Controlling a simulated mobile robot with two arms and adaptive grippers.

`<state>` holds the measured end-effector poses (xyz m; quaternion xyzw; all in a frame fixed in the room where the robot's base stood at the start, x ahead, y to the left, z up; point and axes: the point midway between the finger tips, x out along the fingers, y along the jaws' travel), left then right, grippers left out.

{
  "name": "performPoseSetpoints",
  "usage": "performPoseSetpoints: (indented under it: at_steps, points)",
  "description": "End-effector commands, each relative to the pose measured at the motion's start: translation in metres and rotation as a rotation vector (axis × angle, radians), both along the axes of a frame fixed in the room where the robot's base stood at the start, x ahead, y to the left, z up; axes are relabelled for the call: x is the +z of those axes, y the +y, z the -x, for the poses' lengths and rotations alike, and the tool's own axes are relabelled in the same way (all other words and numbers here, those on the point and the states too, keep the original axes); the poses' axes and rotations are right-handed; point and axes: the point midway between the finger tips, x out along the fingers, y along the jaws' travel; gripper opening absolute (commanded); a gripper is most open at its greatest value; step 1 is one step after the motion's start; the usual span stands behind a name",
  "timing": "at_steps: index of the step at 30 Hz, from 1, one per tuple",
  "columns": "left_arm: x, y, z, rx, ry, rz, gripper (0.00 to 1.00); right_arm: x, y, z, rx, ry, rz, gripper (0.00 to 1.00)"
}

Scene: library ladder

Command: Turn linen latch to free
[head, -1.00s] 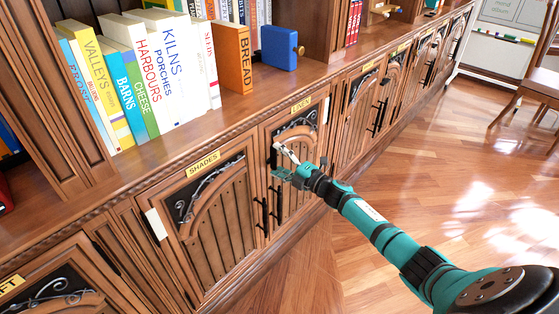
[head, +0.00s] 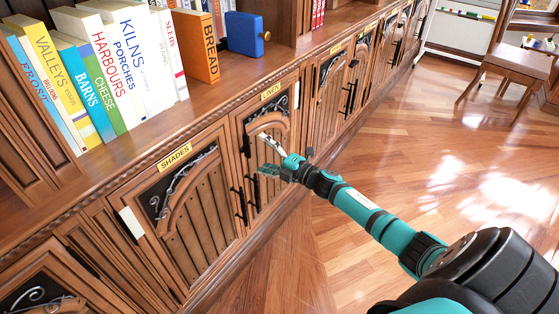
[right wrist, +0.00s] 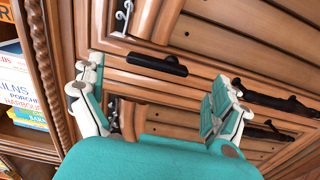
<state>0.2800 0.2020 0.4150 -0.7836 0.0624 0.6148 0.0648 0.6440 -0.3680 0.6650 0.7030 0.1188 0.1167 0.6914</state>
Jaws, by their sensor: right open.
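The linen door (head: 268,150), under the "LINEN" label (head: 271,91), is shut in the cabinet row. Its latch looks like the short black bar (head: 246,145) upright on the frame at the door's left edge. In the right wrist view this black latch (right wrist: 157,64) lies across the picture, just beyond the fingers. My right gripper (head: 264,153) is open in front of the linen door. In the right wrist view the right gripper (right wrist: 155,88) has its fingers spread wide, with nothing between them. Whether a finger touches the door is unclear. My left gripper is not in view.
Black pull handles (head: 254,190) sit lower on the door edges. The shades door (head: 198,215) adjoins on the left. A ledge above holds books and a blue box (head: 245,33). The wooden floor (head: 330,240) is clear; a chair (head: 512,62) stands at the far right.

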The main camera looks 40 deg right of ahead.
Motion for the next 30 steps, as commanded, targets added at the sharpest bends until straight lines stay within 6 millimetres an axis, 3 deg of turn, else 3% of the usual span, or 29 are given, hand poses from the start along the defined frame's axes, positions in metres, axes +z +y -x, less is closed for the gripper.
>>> performPoseSetpoints:
  at_steps: [6, 12, 30]
  points:
    - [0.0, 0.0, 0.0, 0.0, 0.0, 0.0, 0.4, -0.001, -0.015, 0.045, 0.001, 0.004, 0.001, 1.0]
    - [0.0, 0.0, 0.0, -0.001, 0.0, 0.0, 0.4, 0.0, -0.023, 0.067, 0.0, 0.002, 0.0, 1.0]
    - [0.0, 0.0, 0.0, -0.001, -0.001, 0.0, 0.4, 0.001, -0.025, 0.072, 0.0, -0.001, 0.0, 1.0]
